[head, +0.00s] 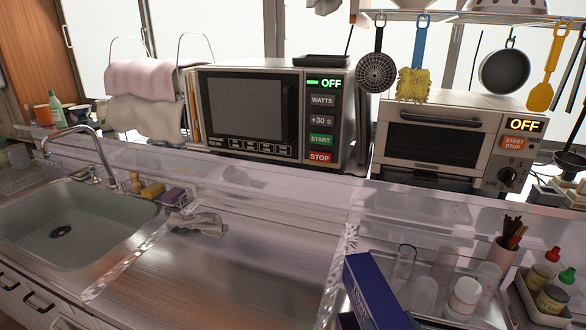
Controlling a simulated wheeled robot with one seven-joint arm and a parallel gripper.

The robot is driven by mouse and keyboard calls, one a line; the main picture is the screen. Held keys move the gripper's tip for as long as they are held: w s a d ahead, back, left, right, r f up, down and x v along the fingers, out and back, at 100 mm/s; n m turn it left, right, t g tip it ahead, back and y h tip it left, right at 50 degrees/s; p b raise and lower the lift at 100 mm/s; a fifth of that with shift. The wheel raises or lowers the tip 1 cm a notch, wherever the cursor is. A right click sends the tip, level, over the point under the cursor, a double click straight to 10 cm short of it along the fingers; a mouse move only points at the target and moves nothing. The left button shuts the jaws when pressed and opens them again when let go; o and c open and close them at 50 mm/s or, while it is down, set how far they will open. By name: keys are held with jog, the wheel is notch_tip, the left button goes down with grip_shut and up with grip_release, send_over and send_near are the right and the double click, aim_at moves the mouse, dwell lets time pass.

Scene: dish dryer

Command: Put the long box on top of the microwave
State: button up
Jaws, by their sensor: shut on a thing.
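The long box (374,290) is dark blue with a paler edge. It is tilted at the bottom of the head view, right of centre, in front of the counter and close to the camera. My gripper (380,323) barely shows at the bottom edge, as dark parts on either side of the box; it is shut on the box's lower part, and the rest is cut off. The microwave (270,110) stands at the back centre, with a green OFF display and a button panel. The box is in front of it and lower, apart from it.
A flat black tray (321,61) lies on the microwave's right top; the rest looks clear. A towel rack (144,80) stands left, a toaster oven (437,143) right, under hanging utensils. Glasses and bottles (465,297) stand right of the box.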

jog(key=shift+s+d+f+m+h+b, duration=0.1)
jog(key=shift+s+d+f+m+h, duration=0.15)
jog(key=shift+d+f+m+h, duration=0.25)
jog(key=shift+s+d+f+m+h+b, duration=0.15)
jog(key=shift+s+d+f+h, duration=0.1)
jog(key=shift+d+h, duration=0.4)
jog(key=shift+s+d+f+m+h+b, duration=0.1)
jog(key=shift+s+d+f+m+h, duration=0.25)
jog(key=shift+d, duration=0.35)
